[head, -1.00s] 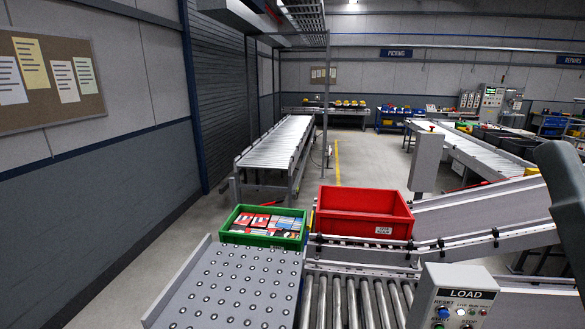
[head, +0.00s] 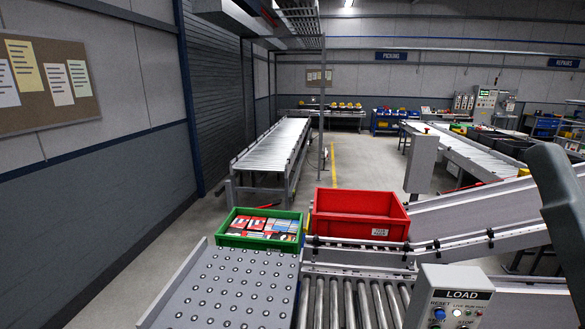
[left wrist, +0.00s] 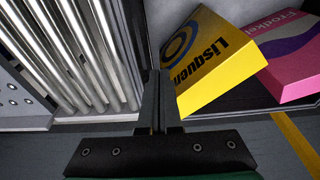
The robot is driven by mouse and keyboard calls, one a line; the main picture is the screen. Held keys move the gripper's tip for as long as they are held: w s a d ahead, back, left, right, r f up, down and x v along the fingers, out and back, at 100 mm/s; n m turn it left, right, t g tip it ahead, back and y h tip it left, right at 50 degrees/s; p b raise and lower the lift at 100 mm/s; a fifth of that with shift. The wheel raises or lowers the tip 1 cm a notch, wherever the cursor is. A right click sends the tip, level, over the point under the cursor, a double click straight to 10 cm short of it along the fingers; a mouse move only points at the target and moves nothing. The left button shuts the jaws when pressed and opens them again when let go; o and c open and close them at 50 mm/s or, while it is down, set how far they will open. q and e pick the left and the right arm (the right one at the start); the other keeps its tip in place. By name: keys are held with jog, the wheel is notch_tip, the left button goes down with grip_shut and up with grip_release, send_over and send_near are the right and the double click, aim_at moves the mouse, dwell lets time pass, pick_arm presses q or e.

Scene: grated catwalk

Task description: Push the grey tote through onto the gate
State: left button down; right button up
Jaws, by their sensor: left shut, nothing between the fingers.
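I cannot make out a grey tote for certain in the head view. In the left wrist view my left gripper (left wrist: 160,76) is shut and empty, its fingers between a set of bare metal rollers (left wrist: 75,50) on the left and two boxes on the right. The yellow box (left wrist: 215,60) lies tilted beside the fingertips, and the pink box (left wrist: 292,55) is beyond it. A pale grey surface lies between rollers and boxes; I cannot tell whether it is a tote wall. Neither gripper shows in the head view. I cannot tell which roller section is the gate.
A red tote (head: 360,215) stands at the far end of the near rollers (head: 350,302). A green tote (head: 261,240) of small boxes stands at the end of the ball-transfer table (head: 225,290). A LOAD control box (head: 455,298) is at the front right. A conveyor (head: 272,148) stands behind.

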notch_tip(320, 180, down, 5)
jog(key=b, duration=0.5)
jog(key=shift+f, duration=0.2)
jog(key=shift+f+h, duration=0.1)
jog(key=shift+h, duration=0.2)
